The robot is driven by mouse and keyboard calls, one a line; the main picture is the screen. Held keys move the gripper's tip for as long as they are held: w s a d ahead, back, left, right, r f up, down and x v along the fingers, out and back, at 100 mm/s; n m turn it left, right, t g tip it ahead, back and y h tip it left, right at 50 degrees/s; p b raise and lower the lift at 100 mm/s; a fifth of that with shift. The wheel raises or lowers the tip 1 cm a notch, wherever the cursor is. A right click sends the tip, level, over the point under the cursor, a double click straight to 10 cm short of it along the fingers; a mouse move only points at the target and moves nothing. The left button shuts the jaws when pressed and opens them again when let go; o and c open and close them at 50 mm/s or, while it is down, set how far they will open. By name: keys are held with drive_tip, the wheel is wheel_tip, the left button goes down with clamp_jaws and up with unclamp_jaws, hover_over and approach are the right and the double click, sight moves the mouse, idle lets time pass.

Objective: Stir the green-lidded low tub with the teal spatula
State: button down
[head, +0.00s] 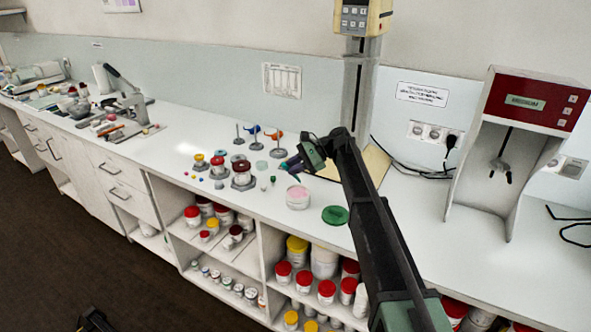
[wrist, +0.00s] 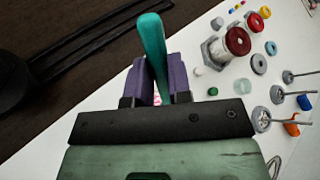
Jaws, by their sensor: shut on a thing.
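The low tub (head: 298,197) stands open near the counter's front edge in the head view, with pink contents showing. Its green lid (head: 335,215) lies flat on the counter to the right of it. My gripper (head: 287,166) is above and slightly left of the tub. In the wrist view its purple fingers are shut on the teal spatula (wrist: 152,45), whose upper end stands up between them. A little pink shows between the fingers there.
Red-topped jars (head: 241,172) and small coloured pieces stand left of the tub. Stands with blue and orange clamps (head: 277,137) are behind them. A red-topped machine (head: 530,100) stands at the right. Counter between the lid and this machine is mostly clear.

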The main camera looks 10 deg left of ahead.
wheel_tip(320, 180, down, 7)
drive_tip(key=b, duration=0.6)
drive_tip(key=shift+b, duration=0.3)
drive_tip(key=shift+s, duration=0.1)
